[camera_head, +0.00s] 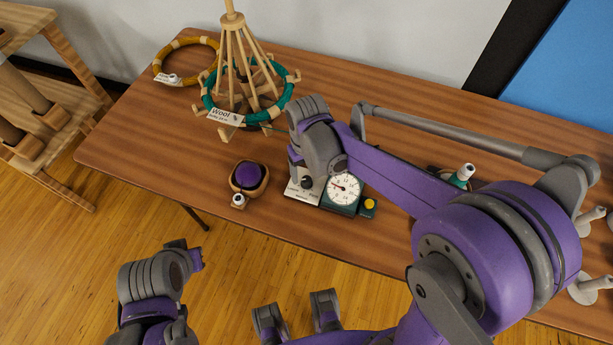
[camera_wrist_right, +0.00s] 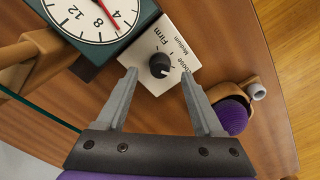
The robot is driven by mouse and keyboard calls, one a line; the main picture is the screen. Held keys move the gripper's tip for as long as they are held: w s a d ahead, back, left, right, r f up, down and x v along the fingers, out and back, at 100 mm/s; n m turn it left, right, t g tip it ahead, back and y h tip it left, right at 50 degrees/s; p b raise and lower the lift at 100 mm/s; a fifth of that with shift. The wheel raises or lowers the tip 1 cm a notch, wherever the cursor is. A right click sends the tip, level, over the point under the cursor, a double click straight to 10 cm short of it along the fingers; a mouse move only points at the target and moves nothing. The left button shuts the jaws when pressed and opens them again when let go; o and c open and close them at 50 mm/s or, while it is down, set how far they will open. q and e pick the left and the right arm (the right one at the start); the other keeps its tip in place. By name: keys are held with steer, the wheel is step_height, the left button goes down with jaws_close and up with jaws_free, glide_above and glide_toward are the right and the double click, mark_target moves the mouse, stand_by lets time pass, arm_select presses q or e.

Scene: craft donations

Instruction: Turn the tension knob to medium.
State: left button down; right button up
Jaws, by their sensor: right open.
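The tension knob is a small black round knob (camera_wrist_right: 160,65) on a pale panel (camera_wrist_right: 172,42) lettered Firm, Medium and Loose. A light mark shows on its lower right side, but I cannot tell its exact setting. In the head view the knob (camera_head: 306,183) sits left of the white dial. My right gripper (camera_wrist_right: 159,76) is open, its two fingertips on either side of the knob with gaps between. In the head view my right gripper (camera_head: 298,170) is mostly hidden by its wrist. My left gripper (camera_head: 196,258) is low at left, off the table, its fingers unclear.
A teal box with a white dial (camera_head: 344,189) adjoins the panel. A bowl with a purple ball (camera_head: 247,175) stands to the left. A wooden yarn swift (camera_head: 240,75) holding green wool stands behind. The table's front left is clear.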

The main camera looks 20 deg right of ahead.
mark_target(307, 181)
steer(key=shift+f, duration=1.5)
steer(key=shift+c, duration=0.3)
jaws_close()
